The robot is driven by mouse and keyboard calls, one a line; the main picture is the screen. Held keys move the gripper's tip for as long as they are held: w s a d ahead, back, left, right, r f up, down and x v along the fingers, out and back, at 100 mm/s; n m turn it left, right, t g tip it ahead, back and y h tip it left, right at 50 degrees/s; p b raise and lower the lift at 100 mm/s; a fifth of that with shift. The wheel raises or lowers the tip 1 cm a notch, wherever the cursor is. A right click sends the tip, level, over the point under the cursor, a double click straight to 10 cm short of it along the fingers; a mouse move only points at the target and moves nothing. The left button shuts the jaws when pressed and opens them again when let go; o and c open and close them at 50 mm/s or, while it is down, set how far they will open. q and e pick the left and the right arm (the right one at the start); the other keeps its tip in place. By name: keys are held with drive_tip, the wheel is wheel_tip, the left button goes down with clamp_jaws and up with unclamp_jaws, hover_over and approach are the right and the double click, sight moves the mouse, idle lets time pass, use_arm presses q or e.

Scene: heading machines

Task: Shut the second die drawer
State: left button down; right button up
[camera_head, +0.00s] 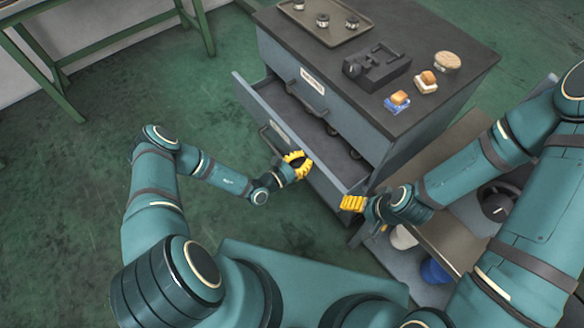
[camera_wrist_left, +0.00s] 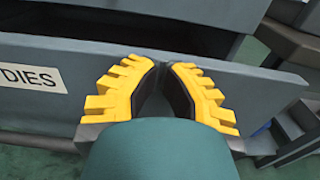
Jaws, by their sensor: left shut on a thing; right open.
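The second die drawer (camera_head: 290,132) is pulled out from the grey cabinet, and a few dark round pieces show inside it. Its front carries a white label (camera_head: 279,131), which reads "DIES" in the left wrist view (camera_wrist_left: 32,77). My left gripper (camera_head: 298,165) is at the drawer's front, shut on its handle (camera_head: 266,137). In the left wrist view the yellow fingers (camera_wrist_left: 158,90) stand against the front panel (camera_wrist_left: 245,85), and the gripped part of the handle is hidden. My right gripper (camera_head: 353,203) is open near the drawer's right front corner; whether it touches is unclear.
The top drawer (camera_head: 313,78) is closed. A low cart (camera_head: 450,235) stands at right.

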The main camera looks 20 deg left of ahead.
use_arm(q)
drive_tip(key=b+x, duration=0.1)
drive_tip(key=x, duration=0.9)
